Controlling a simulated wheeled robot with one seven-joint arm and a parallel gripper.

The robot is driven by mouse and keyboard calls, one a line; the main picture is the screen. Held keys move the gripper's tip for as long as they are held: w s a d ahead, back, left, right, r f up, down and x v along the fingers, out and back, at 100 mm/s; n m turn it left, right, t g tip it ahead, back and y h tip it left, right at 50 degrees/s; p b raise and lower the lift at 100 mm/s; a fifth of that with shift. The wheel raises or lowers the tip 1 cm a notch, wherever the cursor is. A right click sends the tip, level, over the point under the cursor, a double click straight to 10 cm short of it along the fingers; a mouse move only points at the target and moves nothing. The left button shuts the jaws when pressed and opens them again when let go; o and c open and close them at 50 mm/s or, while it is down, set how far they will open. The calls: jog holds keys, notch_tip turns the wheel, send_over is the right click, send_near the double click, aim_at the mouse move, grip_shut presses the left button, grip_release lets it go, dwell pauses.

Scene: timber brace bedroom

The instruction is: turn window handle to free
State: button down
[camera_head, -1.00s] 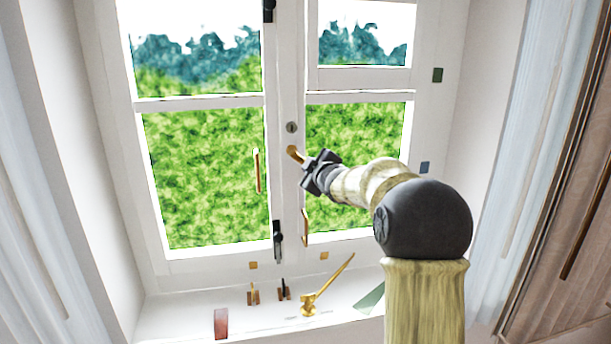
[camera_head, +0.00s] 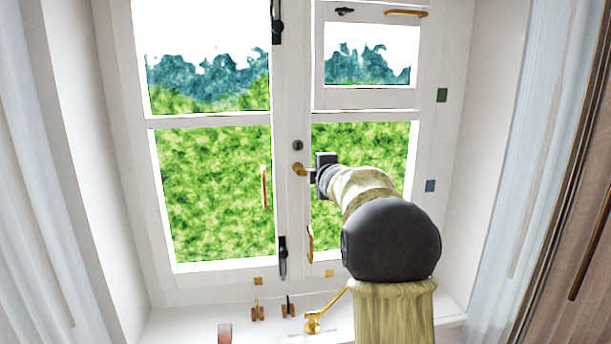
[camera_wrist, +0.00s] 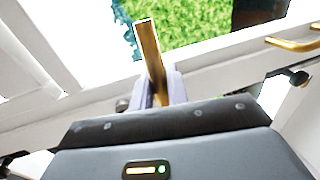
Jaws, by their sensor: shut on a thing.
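The window handle (camera_head: 299,168) is a brass lever on the white middle upright of the window, just below a small dark round fitting (camera_head: 297,146). In the head view only a short part shows left of my gripper (camera_head: 310,174), pointing right and slightly down. In the wrist view the handle (camera_wrist: 148,42) is a brass bar running up between my pale fingers (camera_wrist: 160,88). My gripper is shut on it. The fingertips and the far end of the bar are partly hidden in the head view by my wrist.
Vertical brass pulls (camera_head: 264,187) and (camera_head: 310,244) flank the middle upright. A black bolt (camera_head: 283,257) sits low on it. Curtains hang at both sides.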

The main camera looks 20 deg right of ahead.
jog(key=shift+r, duration=0.1)
dwell(0.4)
jog(key=c, duration=1.4)
grip_release()
jog(key=shift+a, duration=0.1)
jog(key=shift+c, duration=0.2)
jog(key=b+v, duration=0.1)
jog(key=v, duration=1.6)
jog(key=shift+s, duration=0.1)
